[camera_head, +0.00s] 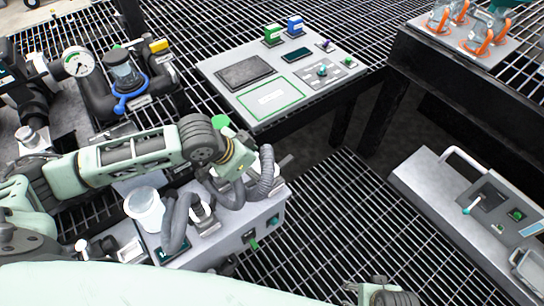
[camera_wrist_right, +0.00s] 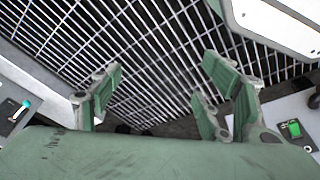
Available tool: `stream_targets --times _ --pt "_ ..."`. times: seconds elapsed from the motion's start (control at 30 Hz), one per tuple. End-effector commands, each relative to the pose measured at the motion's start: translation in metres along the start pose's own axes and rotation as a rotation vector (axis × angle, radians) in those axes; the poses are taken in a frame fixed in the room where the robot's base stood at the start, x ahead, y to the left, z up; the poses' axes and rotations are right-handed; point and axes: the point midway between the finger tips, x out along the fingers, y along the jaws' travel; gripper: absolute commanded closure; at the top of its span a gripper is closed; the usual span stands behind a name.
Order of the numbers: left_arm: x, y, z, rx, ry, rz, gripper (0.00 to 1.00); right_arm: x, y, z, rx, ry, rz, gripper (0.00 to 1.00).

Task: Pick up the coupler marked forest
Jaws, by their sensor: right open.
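No coupler with a readable forest mark shows. Several metal couplers with orange rings (camera_head: 479,40) stand on a pale plate (camera_head: 466,38) at the far upper right in the head view; their labels are too small to read. My right gripper (camera_wrist_right: 158,98) is open and empty above the floor grating in the wrist view. Part of it also shows at the bottom edge of the head view (camera_head: 385,293), well apart from the couplers. My left arm reaches in from the left over a grey hose unit; its fingers are hidden or unclear at the hoses.
The grey hose unit (camera_head: 232,236) stands at lower left with bent hoses (camera_head: 176,215). A blue-ringed fitting (camera_head: 128,103) and gauge (camera_head: 78,61) are at upper left. A panel table (camera_head: 225,68) is at the back. A console (camera_head: 440,200) is at right. Open grating lies between.

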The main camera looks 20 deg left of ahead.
Motion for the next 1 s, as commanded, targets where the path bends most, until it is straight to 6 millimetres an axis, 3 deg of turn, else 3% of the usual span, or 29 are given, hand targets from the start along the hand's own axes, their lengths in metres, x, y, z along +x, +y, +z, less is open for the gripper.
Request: stream_targets --times 0.37,0.7,1.0 --pt "0.031 -0.002 -0.001 0.0 0.0 0.0 0.27 -0.028 0.002 -0.011 0.003 0.017 0.003 0.3" --pt "0.071 -0.007 -0.003 0.001 -0.002 0.001 0.27 -0.078 0.004 -0.022 0.007 0.044 0.007 0.3" --pt "0.077 -0.007 -0.004 0.002 0.0 0.0 0.27 -0.089 0.004 -0.023 0.007 0.047 0.008 0.3"
